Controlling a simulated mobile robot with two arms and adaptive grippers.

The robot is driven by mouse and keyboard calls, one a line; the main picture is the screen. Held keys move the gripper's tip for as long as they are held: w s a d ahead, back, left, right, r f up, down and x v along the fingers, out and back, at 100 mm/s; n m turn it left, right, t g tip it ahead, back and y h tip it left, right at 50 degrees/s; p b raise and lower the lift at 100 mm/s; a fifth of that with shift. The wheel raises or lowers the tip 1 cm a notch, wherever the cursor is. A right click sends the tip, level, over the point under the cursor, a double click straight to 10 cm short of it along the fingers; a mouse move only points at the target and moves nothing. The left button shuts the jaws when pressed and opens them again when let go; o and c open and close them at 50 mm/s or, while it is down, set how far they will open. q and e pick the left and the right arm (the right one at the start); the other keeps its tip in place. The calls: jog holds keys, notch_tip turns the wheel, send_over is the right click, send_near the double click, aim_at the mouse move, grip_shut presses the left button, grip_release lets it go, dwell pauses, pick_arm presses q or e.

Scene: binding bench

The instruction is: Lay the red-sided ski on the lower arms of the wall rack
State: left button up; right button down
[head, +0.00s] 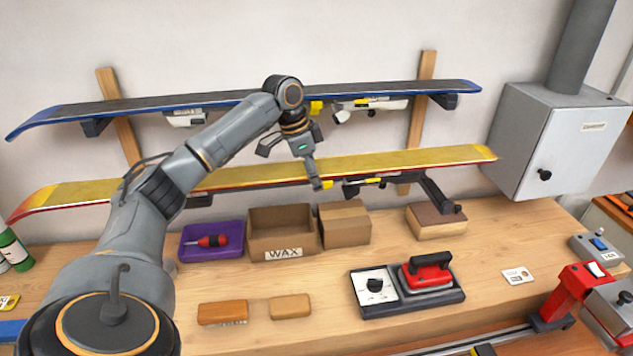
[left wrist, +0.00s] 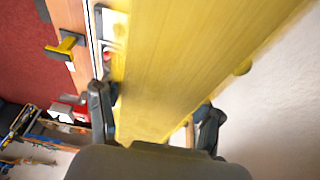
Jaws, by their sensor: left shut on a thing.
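The red-sided ski (head: 375,163) has a yellow top and runs lengthwise along the wall below a blue-sided ski (head: 380,93). My left gripper (head: 314,170) is shut on it near mid-length. In the left wrist view, my left gripper's fingers (left wrist: 157,120) stand on either side of the yellow ski (left wrist: 185,60). The lower right arm of the wall rack (head: 440,193) juts out under the ski's right part. The lower left arm (head: 200,201) shows just below the ski. I cannot tell whether the ski touches these arms. My right gripper is not in view.
The bench below holds a purple tray (head: 186,254), a WAX box (head: 283,218), another cardboard box (head: 345,227) and a red iron (head: 428,270). A grey wall cabinet (head: 560,140) stands close to the ski's right tip.

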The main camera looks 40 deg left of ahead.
pick_arm(q)
jog(key=shift+w+a+r, duration=0.1)
jog(key=shift+w+a, duration=0.85)
jog(key=shift+a, duration=0.2)
notch_tip(320, 180, down, 12)
jog(key=b, duration=0.4)
jog(key=shift+r, duration=0.2)
jog(key=shift+w+a, duration=0.1)
jog(key=shift+f+p, duration=0.2)
jog(key=shift+p, duration=0.15)
dwell(0.4)
jog(key=o, duration=1.5)
jog(key=shift+o, duration=0.5)
